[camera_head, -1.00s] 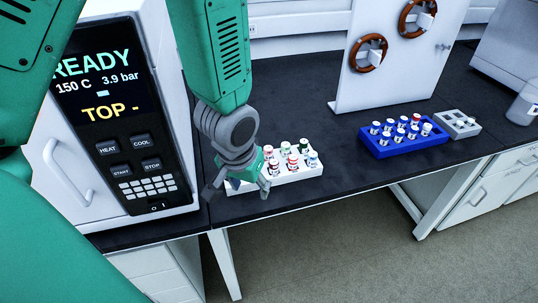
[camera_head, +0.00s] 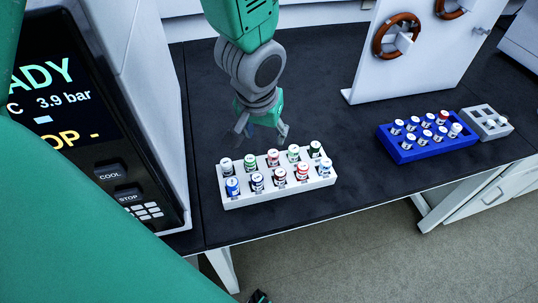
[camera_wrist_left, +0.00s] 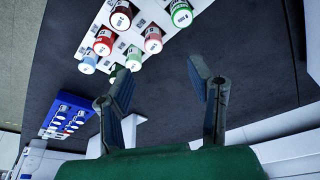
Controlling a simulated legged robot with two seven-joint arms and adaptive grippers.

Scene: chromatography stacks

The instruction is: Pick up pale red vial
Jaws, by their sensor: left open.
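The pale red vial (camera_head: 272,158) stands upright in the back row of the white rack (camera_head: 282,198), between two green-marked vials. In the left wrist view the pale red vial (camera_wrist_left: 153,42) shows its white cap, just beyond the gap between the fingers. My left gripper (camera_head: 262,130) is open and empty behind the rack, its fingers pointing down. In the wrist view its two fingers (camera_wrist_left: 158,72) are spread apart, with bare dark bench between them.
Green, red, blue and dark vials fill the rack around it; a red vial (camera_head: 302,171) is in the front row. A blue rack (camera_head: 430,149) and grey block (camera_head: 498,130) stand right. A control-panel machine (camera_head: 118,170) is left, and a white board (camera_head: 380,85) stands behind. Bench is clear between the racks.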

